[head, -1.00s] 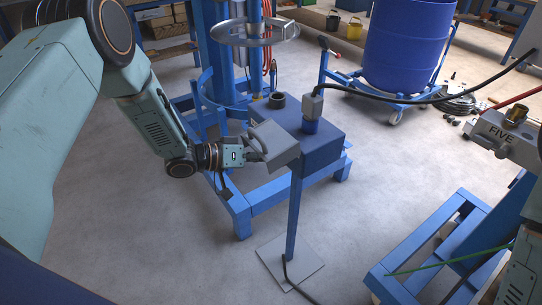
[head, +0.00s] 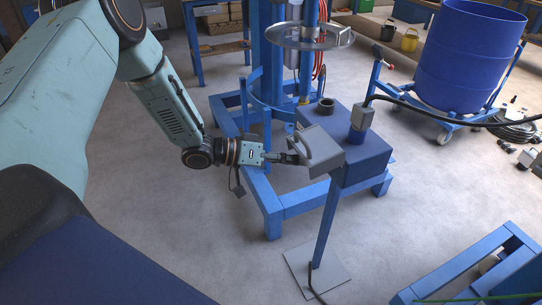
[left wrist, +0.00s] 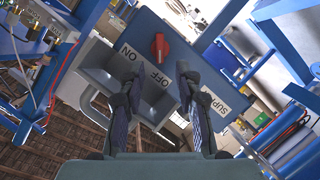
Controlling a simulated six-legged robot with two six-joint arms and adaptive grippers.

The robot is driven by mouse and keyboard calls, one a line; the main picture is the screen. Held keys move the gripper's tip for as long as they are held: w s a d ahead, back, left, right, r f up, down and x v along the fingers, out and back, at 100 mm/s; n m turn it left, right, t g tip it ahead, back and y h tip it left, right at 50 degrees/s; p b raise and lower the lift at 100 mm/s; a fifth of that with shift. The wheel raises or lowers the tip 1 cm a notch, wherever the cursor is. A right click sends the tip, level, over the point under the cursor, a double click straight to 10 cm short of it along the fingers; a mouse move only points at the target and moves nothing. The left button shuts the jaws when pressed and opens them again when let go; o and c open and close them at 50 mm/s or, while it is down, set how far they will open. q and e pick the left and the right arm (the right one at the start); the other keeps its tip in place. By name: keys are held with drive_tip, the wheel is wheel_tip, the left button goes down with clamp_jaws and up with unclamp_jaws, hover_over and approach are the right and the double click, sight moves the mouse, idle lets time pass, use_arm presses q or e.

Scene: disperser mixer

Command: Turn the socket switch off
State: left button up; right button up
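The grey socket box (head: 322,148) with a handle-like bracket stands on a blue post (head: 325,222) near the middle of the head view. In the left wrist view, a red rotary switch (left wrist: 160,47) sits on its blue panel (left wrist: 205,72), with labels ON, OFF and SUPPLY close by. I cannot tell clearly which label the switch points to. My left gripper (head: 293,158) is at the left side of the box. In the left wrist view its fingers (left wrist: 158,76) are apart with nothing between them, below the red switch in the picture. Contact cannot be told. My right gripper is not in view.
A black cable with a grey plug (head: 361,117) rises behind the box. The blue mixer frame (head: 272,205) stands close behind, with a metal ring (head: 312,37) above. A blue drum (head: 468,55) is at the back right. Bare floor (head: 180,235) lies in front.

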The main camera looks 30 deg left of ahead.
use_arm(q)
drive_tip(key=shift+v, duration=2.95)
